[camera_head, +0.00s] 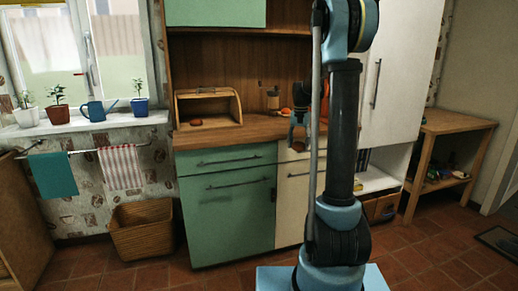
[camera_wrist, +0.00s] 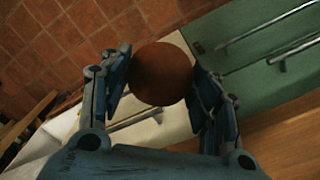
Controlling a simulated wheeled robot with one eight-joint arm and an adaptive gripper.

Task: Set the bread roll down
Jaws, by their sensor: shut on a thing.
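My gripper (camera_wrist: 160,70) is shut on a round brown bread roll (camera_wrist: 162,76), with one finger on each side of it. In the head view my gripper (camera_head: 298,132) points down at the front edge of the wooden counter (camera_head: 245,133), and the roll (camera_head: 298,146) shows at its fingertips. In the wrist view the floor and the drawer fronts lie beyond the roll, and the counter (camera_wrist: 287,138) is at the lower right. The roll appears held off any surface.
An open wooden bread box (camera_head: 238,108) stands on the counter to the left, with a brown roll-like thing (camera_head: 195,123) at its front. A small jar (camera_head: 273,100) and an orange-brown item (camera_head: 286,111) are at the back. The counter between box and gripper is clear.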

